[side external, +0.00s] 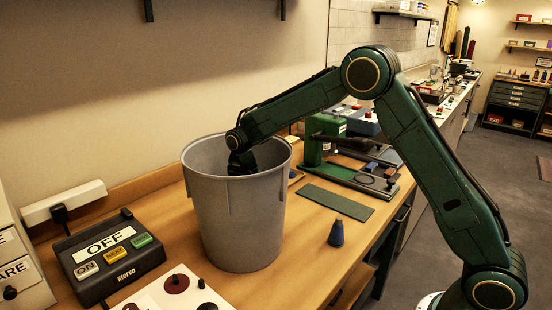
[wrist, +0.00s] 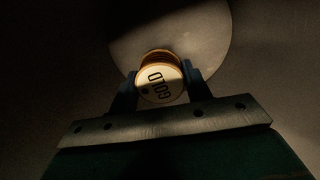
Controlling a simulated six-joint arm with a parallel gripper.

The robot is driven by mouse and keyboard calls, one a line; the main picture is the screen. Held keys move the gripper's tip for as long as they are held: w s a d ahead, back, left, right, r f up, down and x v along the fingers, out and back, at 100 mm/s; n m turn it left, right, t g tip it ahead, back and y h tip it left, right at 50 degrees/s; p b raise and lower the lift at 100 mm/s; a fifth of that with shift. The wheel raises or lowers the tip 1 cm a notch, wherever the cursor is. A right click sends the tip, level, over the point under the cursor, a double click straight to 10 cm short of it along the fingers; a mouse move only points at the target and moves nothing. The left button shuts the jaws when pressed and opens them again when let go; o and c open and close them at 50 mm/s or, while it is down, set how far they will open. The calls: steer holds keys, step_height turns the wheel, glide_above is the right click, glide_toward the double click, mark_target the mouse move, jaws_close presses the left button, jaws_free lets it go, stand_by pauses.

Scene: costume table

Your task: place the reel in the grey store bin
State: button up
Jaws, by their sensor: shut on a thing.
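The grey store bin (side external: 232,225) stands upright on the wooden table in the side view. My gripper (wrist: 160,80) reaches down inside it, and its fingertips are hidden by the bin wall in the side view. The bin's round floor (wrist: 190,32) shows beyond the reel. The light is dim, and I cannot tell whether the reel touches the floor.
A control box with an "OFF" label (side external: 109,256) stands left of the bin. A white board with round pieces (side external: 172,292) lies in front.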

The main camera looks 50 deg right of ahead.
steer(key=shift+f, duration=2.1)
steer(key=shift+f, duration=0.15)
steer(key=o, duration=1)
step_height(320, 180, up, 11)
steer(key=shift+r, duration=0.65)
steer(key=shift+r, duration=0.1)
